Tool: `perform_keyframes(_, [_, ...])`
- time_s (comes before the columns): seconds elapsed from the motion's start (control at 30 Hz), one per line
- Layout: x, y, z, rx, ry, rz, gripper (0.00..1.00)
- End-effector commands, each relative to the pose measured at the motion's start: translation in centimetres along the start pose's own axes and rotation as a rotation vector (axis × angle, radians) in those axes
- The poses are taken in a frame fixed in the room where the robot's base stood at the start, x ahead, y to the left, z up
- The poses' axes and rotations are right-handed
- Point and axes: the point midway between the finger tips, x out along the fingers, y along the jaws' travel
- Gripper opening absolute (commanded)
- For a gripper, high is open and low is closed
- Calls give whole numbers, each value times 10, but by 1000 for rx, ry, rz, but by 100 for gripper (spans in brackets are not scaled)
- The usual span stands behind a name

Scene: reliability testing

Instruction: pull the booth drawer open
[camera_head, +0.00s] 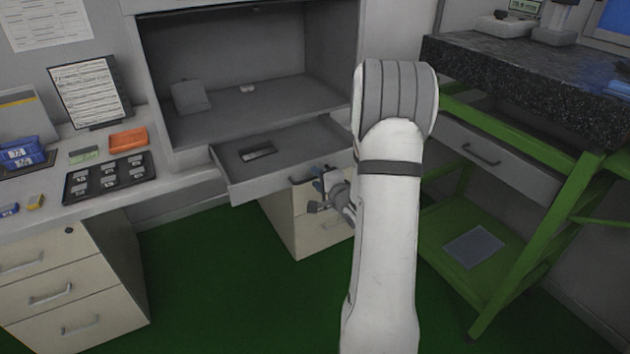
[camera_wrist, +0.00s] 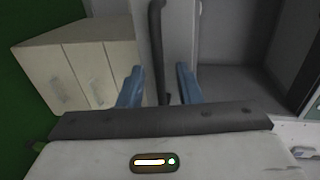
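The booth drawer (camera_head: 240,189) is a grey drawer under the open grey booth (camera_head: 230,75). It stands partly pulled out, and its inside shows. Its dark bar handle (camera_head: 297,181) is on the front face; my gripper and arm hide part of that face. My gripper (camera_head: 322,190) is at the handle. In the wrist view, the blue fingertips (camera_wrist: 160,82) are apart, with the dark handle (camera_wrist: 156,45) between them. Gaps show on both sides of the handle, so the gripper is open around it and not clamped on it.
A beige cabinet (camera_head: 290,222) stands below the drawer. A desk with a dark tray (camera_head: 108,180) and an orange tray (camera_head: 128,140) is at left. A green-framed bench (camera_head: 540,235) stands close at right. The green floor in front is clear.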

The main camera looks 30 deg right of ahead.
Motion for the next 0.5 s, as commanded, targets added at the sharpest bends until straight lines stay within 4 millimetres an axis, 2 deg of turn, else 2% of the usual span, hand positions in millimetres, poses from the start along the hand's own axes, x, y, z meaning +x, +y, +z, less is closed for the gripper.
perform_keyframes(0.13, [-12, -1, 0, -1, -1, -1, 31])
perform_keyframes(0.5, [-70, 0, -2, 1, 3, 0, 31])
